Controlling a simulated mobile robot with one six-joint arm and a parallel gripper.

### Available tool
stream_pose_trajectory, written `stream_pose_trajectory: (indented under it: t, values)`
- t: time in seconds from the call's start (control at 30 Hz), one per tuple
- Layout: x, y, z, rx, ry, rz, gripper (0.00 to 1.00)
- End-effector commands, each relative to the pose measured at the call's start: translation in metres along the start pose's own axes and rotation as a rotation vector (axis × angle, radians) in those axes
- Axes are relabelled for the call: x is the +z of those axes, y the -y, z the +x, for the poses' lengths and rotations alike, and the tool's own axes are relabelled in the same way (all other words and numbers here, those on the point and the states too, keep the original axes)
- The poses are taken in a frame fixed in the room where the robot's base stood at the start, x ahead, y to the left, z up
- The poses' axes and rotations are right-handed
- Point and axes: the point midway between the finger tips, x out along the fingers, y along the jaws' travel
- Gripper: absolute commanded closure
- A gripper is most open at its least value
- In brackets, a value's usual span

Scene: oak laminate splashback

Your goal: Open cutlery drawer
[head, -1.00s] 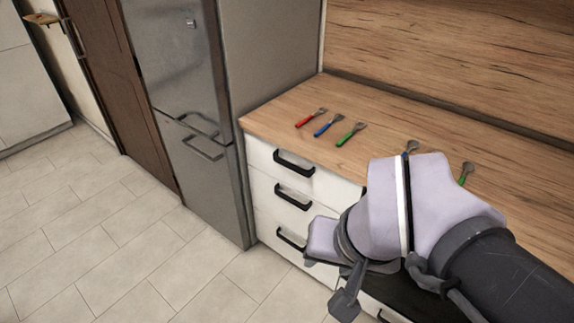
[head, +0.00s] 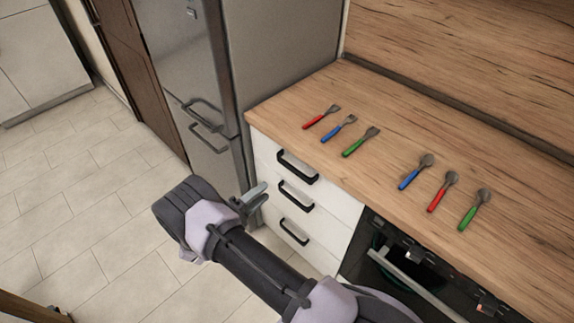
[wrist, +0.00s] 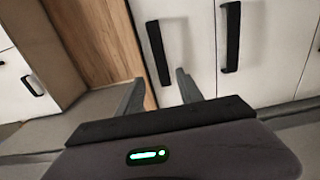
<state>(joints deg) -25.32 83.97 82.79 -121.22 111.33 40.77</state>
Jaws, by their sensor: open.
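A white drawer unit beside the fridge has a top drawer (head: 330,180), a middle drawer and a bottom drawer, all closed. No label shows which is the cutlery drawer. Black bar handles show on the top drawer (head: 297,166), middle drawer (head: 296,197) and bottom drawer (head: 293,232). My gripper (head: 262,194) is open and empty, in front of the unit's left side. In the wrist view its fingers (wrist: 160,80) point at the white fronts. One black handle (wrist: 158,52) appears between the fingertips and another (wrist: 230,37) to their right. The gap to the handles is unclear.
Forks (head: 338,128) and spoons (head: 443,190) with coloured grips lie on the wooden worktop (head: 400,130). A grey fridge (head: 200,90) stands left of the drawers, an oven (head: 400,265) right. The tiled floor (head: 90,190) at left is clear.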

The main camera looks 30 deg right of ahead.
Motion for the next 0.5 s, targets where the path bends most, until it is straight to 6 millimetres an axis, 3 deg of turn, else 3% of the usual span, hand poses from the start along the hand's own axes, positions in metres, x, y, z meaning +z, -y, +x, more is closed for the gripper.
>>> stream_pose_trajectory:
  t: [0.1,0.3,0.5]
  values:
    - [0.002,0.003,0.038,0.0,0.008,0.0,0.56]
    - [0.002,0.003,0.096,-0.002,0.008,-0.002,0.56]
    - [0.002,0.002,0.132,-0.002,0.006,-0.001,0.56]
